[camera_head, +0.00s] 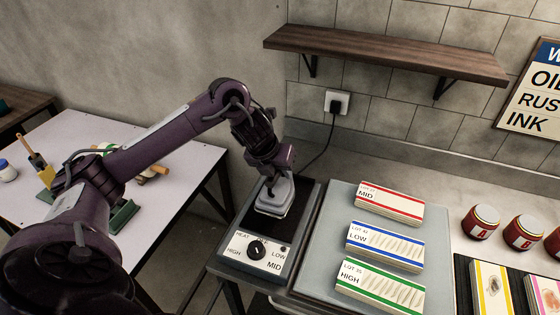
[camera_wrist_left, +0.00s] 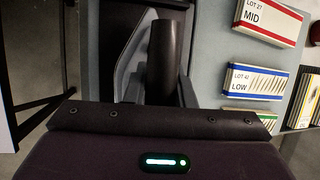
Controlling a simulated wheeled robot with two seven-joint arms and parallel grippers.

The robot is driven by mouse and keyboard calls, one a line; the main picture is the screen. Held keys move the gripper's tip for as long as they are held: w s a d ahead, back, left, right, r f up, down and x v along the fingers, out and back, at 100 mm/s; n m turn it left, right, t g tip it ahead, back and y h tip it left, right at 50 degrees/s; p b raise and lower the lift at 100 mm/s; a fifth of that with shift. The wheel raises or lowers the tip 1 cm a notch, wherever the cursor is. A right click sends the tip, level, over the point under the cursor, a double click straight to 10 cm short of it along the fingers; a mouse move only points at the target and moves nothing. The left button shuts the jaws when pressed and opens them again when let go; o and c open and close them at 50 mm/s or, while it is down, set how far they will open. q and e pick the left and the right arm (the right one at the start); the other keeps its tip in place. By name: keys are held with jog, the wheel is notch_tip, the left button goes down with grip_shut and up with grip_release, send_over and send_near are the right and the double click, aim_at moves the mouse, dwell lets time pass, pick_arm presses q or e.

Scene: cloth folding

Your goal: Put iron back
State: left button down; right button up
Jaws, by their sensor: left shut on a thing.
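The iron (camera_head: 273,198) is light grey and sits on or just above the dark pad of the iron station (camera_head: 258,252), behind its heat dial. I cannot tell whether it touches the pad. My left gripper (camera_head: 272,178) reaches down over the iron from above and is shut on it. In the left wrist view the iron's dark round handle (camera_wrist_left: 161,55) stands between the fingers, with its grey body beside and below it. My right gripper is in neither view.
A grey board right of the station holds boxes marked MID (camera_head: 389,204), LOW (camera_head: 384,246) and HIGH (camera_head: 380,286). Red-lidded jars (camera_head: 481,222) stand farther right. A wooden shelf (camera_head: 385,53) hangs above. A cord runs from a wall socket (camera_head: 336,102) towards the station.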

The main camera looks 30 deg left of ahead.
aim_at(280, 184)
pick_arm(q)
jog(key=shift+f, duration=0.3)
notch_tip(280, 184, down, 3)
jog(key=shift+r, duration=0.1)
jog(key=shift+w+f, duration=0.1)
jog(key=shift+f, duration=0.25)
jog(key=c, duration=1.7)
grip_release()
jog(key=shift+f, duration=0.3)
jog(key=o, duration=0.5)
jog(key=shift+s+r, duration=0.1)
jog(key=shift+s, duration=0.1)
jog(key=shift+c, duration=0.2)
